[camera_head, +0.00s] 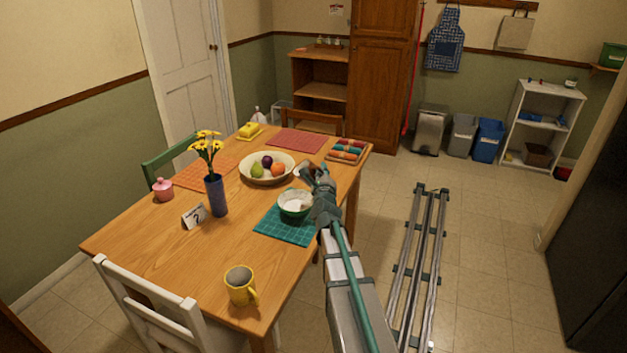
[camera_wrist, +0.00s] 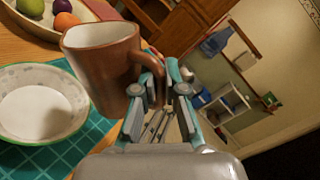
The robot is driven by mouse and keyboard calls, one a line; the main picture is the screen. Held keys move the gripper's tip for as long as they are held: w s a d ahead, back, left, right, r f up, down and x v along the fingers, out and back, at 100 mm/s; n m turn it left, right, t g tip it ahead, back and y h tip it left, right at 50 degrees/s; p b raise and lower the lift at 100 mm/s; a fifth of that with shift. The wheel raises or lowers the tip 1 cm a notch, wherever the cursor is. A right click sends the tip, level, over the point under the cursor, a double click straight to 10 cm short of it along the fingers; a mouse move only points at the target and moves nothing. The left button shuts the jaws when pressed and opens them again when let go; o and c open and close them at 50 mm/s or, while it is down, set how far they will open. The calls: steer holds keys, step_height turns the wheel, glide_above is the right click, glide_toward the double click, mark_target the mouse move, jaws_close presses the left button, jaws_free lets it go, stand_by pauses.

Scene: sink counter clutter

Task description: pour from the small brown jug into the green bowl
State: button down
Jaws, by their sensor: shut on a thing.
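The small brown jug (camera_wrist: 100,68) is held by its handle in my gripper (camera_wrist: 160,90), as the wrist view shows. In that picture the jug leans a little and its mouth faces up; its contents are hidden. The green bowl (camera_head: 295,205) sits on a teal placemat (camera_head: 272,232) near the table's right edge. It has a green rim and a white inside, and it also shows in the wrist view (camera_wrist: 42,103), just left of the jug.
A fruit bowl (camera_head: 246,170) stands behind the green bowl. A blue vase (camera_head: 216,196) with yellow flowers and a number card (camera_head: 194,216) stand to the left. A yellow mug (camera_head: 240,287) is near the front edge. Rolled cloths (camera_head: 347,151) lie at the far right corner.

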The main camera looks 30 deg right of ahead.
steer(key=shift+r+p, duration=0.1)
steer(key=shift+p, duration=0.3)
steer(key=f+m, duration=0.2)
steer(key=m, duration=0.1)
steer(key=shift+s+d+b, duration=0.15)
steer(key=shift+d+b, duration=0.15)
steer(key=shift+b, duration=0.1)
steer(key=shift+a+f+m+g+b, duration=0.15)
steer(key=shift+f+m+b, duration=1.1)
steer(key=shift+m+b, duration=0.3)
steer(key=shift+a+f+m+g+b, duration=0.15)
steer(key=shift+f+m+b, duration=1.05)
steer(key=shift+m+b, duration=0.35)
